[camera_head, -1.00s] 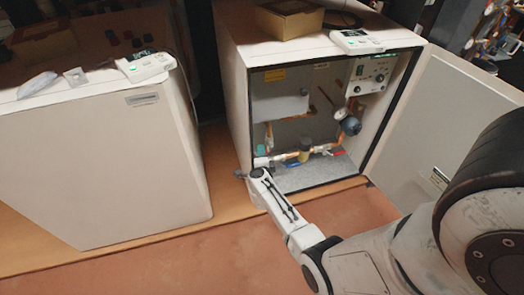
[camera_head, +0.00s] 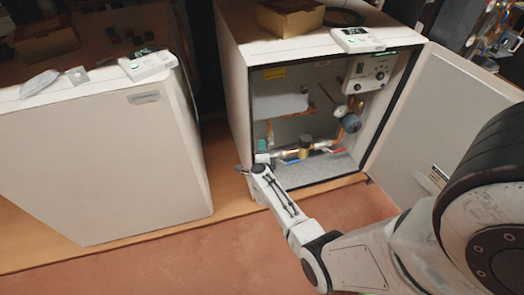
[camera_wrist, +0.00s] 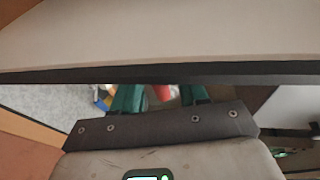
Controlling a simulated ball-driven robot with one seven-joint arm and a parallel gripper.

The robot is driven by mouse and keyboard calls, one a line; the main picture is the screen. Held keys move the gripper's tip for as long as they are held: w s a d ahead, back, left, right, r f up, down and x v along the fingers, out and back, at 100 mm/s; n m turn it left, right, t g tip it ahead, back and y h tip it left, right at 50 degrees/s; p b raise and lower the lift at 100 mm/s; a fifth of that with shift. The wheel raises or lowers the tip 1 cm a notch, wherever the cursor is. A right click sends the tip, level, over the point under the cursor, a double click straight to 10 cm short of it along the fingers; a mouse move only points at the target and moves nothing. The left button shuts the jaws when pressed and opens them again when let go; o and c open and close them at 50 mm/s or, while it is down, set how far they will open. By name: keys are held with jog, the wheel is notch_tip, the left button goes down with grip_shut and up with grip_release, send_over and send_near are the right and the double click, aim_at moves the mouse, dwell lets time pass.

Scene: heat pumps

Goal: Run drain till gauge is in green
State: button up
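The open heat pump cabinet (camera_head: 238,110) shows copper pipes, a brass fitting (camera_head: 304,146), a blue handle (camera_head: 290,161) and a red handle (camera_head: 336,151) low inside. My gripper (camera_head: 262,148) is at the cabinet's lower left opening, left of the handles. In the wrist view, my gripper (camera_wrist: 160,96) has two green fingers apart, with red and pale parts showing beyond the gap. The cabinet's dark edge hides the fingertips there.
The cabinet door (camera_head: 440,115) stands open to the right, beside my arm. A control panel (camera_head: 369,73) is inside at upper right. A box (camera_head: 290,18) and a white device (camera_head: 357,40) lie on top. A closed white cabinet (camera_head: 100,165) stands left.

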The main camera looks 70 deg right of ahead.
jog(key=p+v, duration=0.5)
jog(key=v, duration=0.5)
jog(key=shift+a, duration=0.35)
jog(key=shift+s+r, duration=0.1)
dwell(1.6)
